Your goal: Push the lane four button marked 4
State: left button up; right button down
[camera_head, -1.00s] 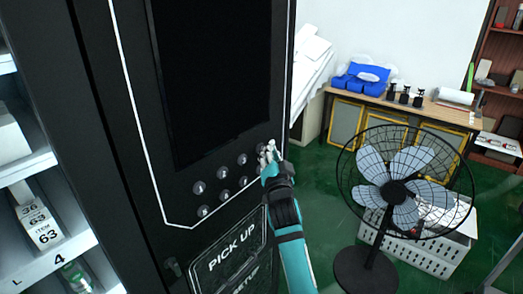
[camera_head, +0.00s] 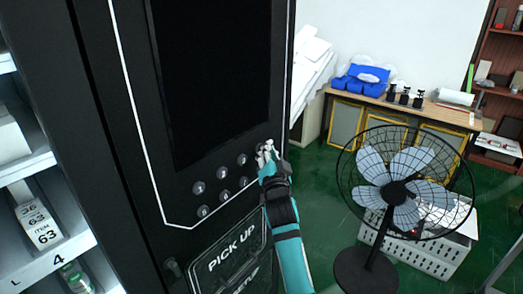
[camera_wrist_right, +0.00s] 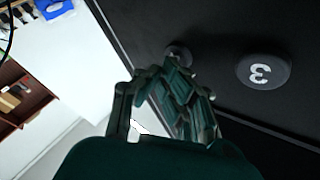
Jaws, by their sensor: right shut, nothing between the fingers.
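The black vending machine's panel (camera_head: 183,205) carries two rows of small round grey buttons below a dark screen. My right gripper (camera_head: 265,150) is shut and empty, with its fingertips at the right end of the upper row, covering most of the button there. In the right wrist view, the fingertips (camera_wrist_right: 174,70) are right in front of a round button (camera_wrist_right: 179,50), mostly hidden; its mark cannot be read. I cannot tell whether they touch it. Beside it is the button marked 3 (camera_wrist_right: 263,71), seen upside down. My left gripper is not in view.
A PICK UP flap (camera_head: 232,250) lies below the buttons. Product shelves (camera_head: 62,258) stand at the left. A black standing fan (camera_head: 398,190) stands right of my right arm, with a white crate (camera_head: 425,252) behind it. A wooden table (camera_head: 410,105) is at the back.

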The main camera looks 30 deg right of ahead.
dwell(0.5)
jog(key=shift+s+d+p, duration=0.3)
jog(key=shift+s+p, duration=0.15)
jog(key=shift+s, duration=0.25)
jog(key=s, duration=0.1)
jog(key=s+d+p, duration=0.1)
jog(key=s, duration=0.1)
jog(key=s+d+p, duration=0.1)
jog(key=shift+s, duration=0.3)
dwell(0.6)
